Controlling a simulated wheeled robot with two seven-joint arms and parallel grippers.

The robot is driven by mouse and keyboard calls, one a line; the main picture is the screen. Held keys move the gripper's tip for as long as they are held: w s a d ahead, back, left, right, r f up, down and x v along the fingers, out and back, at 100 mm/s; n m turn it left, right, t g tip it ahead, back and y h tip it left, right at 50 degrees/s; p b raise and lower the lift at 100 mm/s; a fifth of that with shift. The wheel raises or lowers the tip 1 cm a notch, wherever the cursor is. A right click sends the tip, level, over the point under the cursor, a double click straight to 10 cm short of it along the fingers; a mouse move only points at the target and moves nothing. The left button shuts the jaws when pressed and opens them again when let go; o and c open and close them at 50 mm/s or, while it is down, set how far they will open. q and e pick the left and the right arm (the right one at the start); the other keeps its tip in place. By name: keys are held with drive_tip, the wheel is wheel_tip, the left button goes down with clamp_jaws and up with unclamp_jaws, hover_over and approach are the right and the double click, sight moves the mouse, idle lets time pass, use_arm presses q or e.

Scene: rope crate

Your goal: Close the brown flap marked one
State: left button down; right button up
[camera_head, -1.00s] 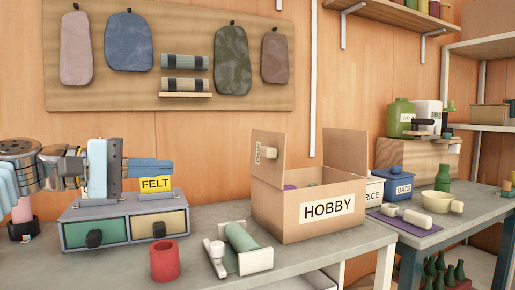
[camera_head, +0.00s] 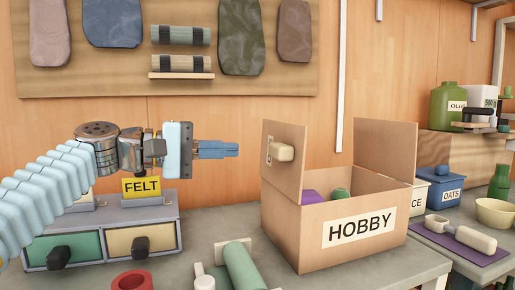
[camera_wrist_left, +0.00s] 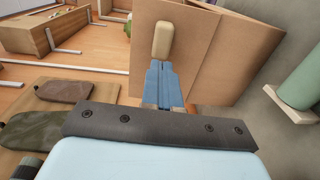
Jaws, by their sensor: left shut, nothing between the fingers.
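The brown cardboard box (camera_head: 310,235) labelled HOBBY stands on the grey worktop. Its left flap (camera_head: 283,172) stands upright, with a cream block-shaped handle on its outer face and a label partly hidden behind the handle. Its other flap (camera_head: 386,147) also stands up at the right back. Purple and green things show inside. My left gripper (camera_head: 238,149) is shut and empty, a little left of the left flap, pointing at it. In the left wrist view the shut fingers (camera_wrist_left: 162,66) reach toward the flap's cream handle (camera_wrist_left: 162,40); whether they touch cannot be told. My right gripper is not in view.
A grey drawer unit (camera_head: 100,212) with a yellow FELT sign stands left, below my left arm. A red cup (camera_head: 132,281) and a green roller (camera_head: 243,266) lie in front. Canisters and a bowl (camera_head: 496,213) are at the right.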

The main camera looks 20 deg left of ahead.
sight(272, 149)
use_arm(q)
drive_tip(key=x, duration=0.6)
drive_tip(key=shift+w+d+p, duration=0.2)
drive_tip(key=shift+d+p, duration=0.15)
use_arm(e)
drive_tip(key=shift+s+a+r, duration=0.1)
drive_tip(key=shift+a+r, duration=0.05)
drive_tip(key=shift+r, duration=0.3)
use_arm(q)
drive_tip(key=shift+r, duration=0.1)
